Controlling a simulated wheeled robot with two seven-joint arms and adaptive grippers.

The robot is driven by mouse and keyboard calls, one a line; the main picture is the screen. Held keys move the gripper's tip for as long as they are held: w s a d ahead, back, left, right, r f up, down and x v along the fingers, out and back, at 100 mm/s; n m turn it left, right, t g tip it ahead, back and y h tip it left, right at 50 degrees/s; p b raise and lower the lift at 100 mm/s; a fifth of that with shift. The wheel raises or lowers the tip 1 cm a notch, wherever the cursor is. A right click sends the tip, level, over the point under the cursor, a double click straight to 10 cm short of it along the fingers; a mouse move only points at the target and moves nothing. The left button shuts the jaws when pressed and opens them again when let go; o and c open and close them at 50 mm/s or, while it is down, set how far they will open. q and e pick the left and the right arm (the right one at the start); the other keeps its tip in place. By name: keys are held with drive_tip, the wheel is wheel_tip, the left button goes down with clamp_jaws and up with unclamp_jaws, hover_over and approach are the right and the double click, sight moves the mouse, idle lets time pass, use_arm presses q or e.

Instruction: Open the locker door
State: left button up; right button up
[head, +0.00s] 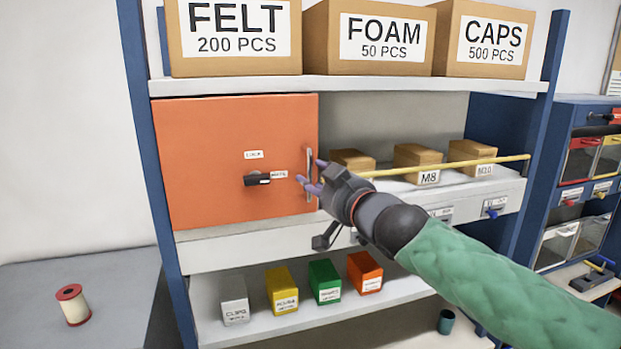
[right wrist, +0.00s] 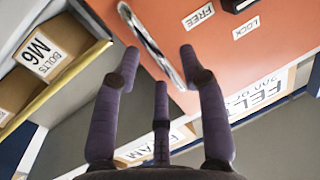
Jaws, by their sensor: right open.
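The orange locker door (head: 205,130) is shut in the left part of the shelf unit. A vertical metal bar handle (head: 309,160) is on its right edge. A black latch knob (head: 256,180) sits left of the handle, beside two small labels. The right wrist view shows these labels as FREE (right wrist: 198,16) and LOCK (right wrist: 246,27). My right gripper (head: 311,181) is open at the handle. In the right wrist view the handle (right wrist: 155,45) lies between its spread purple fingers; I cannot tell whether they touch it. My left gripper is not in view.
Small cardboard boxes (head: 417,155) stand right of the locker behind a yellow rail (head: 450,164). Large cartons (head: 380,38) sit above. Several coloured bins (head: 324,283) stand below. A spool (head: 73,304) is on the grey surface at left.

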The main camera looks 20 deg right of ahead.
drive_tip(key=shift+x, duration=1.35)
clamp_jaws()
